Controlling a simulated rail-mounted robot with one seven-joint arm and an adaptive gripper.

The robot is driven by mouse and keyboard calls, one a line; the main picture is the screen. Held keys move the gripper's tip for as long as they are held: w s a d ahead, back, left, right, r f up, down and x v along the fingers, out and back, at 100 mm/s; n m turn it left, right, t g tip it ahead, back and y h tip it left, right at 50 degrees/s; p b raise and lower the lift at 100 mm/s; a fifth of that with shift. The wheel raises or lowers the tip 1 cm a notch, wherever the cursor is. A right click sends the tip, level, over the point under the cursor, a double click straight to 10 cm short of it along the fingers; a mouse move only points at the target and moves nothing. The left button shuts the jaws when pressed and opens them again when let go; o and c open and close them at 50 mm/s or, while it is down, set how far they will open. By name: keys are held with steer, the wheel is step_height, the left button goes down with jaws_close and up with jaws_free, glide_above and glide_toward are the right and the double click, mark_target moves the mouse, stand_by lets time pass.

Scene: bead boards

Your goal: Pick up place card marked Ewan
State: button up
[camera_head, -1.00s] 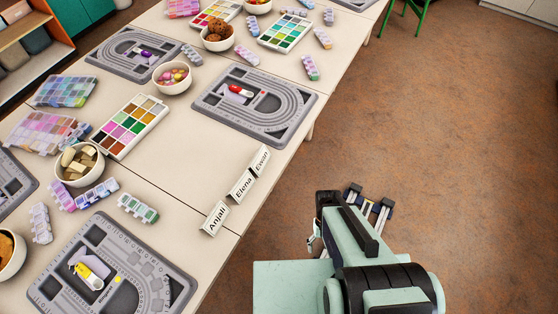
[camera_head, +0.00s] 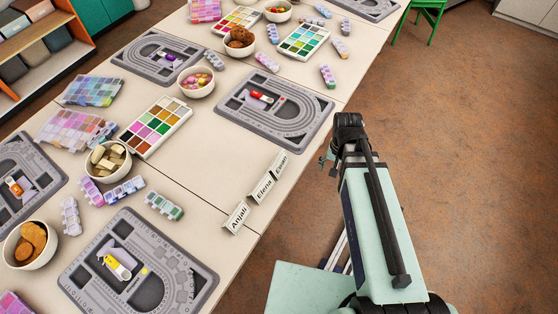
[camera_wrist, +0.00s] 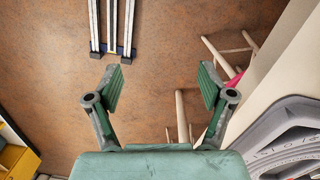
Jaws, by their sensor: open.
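The Ewan place card (camera_head: 279,163) is a small white folded card standing at the table's right edge in the head view. The Elena card (camera_head: 263,187) and the Anjali card (camera_head: 237,217) stand beside it in a row towards the front. My gripper (camera_wrist: 160,88) shows in the wrist view with its two green-grey fingers spread wide and nothing between them. Floor lies below it. In the head view my arm stands right of the cards, off the table, and the fingertips cannot be made out clearly. No card shows in the wrist view.
Grey bead boards lie near the cards, one behind them (camera_head: 274,112) and one in front (camera_head: 140,268). A paint-like colour tray (camera_head: 155,128) and a bowl of beige pieces (camera_head: 108,162) stand to the left. The tabletop left of the cards is clear.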

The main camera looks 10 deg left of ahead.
steer(key=w+a+r, duration=0.1)
steer(key=a+r, duration=0.8)
steer(key=r, duration=0.1)
step_height(320, 180, up, 11)
steer(key=m, duration=0.2)
glide_above(278, 159)
steer(key=shift+t, duration=0.4)
steer(key=f+p, duration=0.2)
steer(key=f, duration=1)
steer(key=shift+a+f+p, duration=0.2)
steer(key=shift+p, duration=0.15)
steer(key=shift+d+f+p, duration=0.1)
steer(key=shift+f+p, duration=0.8)
steer(key=shift+f, duration=1.7)
steer(key=c, duration=0.9)
